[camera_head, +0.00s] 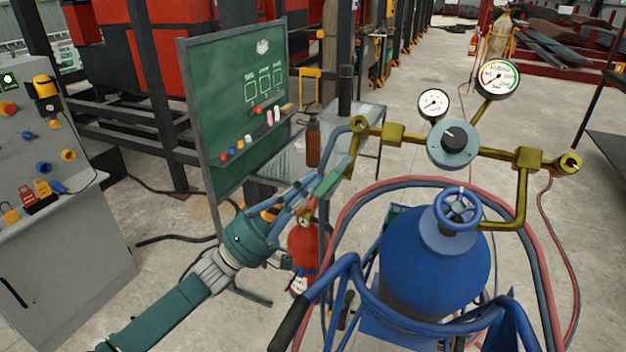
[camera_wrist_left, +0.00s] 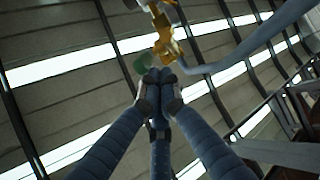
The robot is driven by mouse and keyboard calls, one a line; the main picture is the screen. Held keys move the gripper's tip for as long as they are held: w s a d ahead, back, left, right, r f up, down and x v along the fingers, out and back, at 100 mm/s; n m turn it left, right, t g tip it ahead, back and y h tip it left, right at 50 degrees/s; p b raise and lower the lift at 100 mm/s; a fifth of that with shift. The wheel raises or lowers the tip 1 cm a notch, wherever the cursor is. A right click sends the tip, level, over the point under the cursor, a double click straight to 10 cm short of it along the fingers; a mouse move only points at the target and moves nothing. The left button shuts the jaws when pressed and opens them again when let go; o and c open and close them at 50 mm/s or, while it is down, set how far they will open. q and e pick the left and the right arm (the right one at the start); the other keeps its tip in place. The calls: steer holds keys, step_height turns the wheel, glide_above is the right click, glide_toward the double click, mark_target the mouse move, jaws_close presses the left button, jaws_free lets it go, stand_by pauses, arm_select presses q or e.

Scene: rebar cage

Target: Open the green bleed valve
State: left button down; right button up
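The green bleed valve (camera_head: 328,184) is a small green lever on the brass fitting (camera_head: 355,150) at the left end of the regulator, in the head view. My left gripper (camera_head: 311,194) reaches up to it from the lower left, its fingertips right beside the green lever. In the left wrist view the fingers (camera_wrist_left: 159,77) come together at their tips, and a bit of the green lever (camera_wrist_left: 140,63) shows just past them. The fingers partly hide it, and I cannot tell if they touch it. My right gripper is not in view.
A blue gas cylinder (camera_head: 430,262) with a blue handwheel (camera_head: 458,209) stands under the brass pipework and two gauges (camera_head: 496,78). Red and blue hoses loop around it. A green chalkboard (camera_head: 240,90), a red extinguisher (camera_head: 302,248) and a control panel (camera_head: 60,200) stand left.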

mark_target(318, 194)
arm_select(q)
steer(key=shift+s+d+f+n+t+y, duration=0.3)
steer(key=shift+n+t+y, duration=0.3)
steer(key=shift+n+t, duration=0.6)
steer(key=shift+s+d+f+n+t+y, duration=0.25)
steer(key=shift+n+t+y, duration=0.45)
steer(key=shift+t, duration=0.85)
steer(key=shift+s+d+f+n+t+y, duration=0.15)
steer(key=shift+s+d+n+t+y, duration=0.25)
steer(key=shift+n+t, duration=0.85)
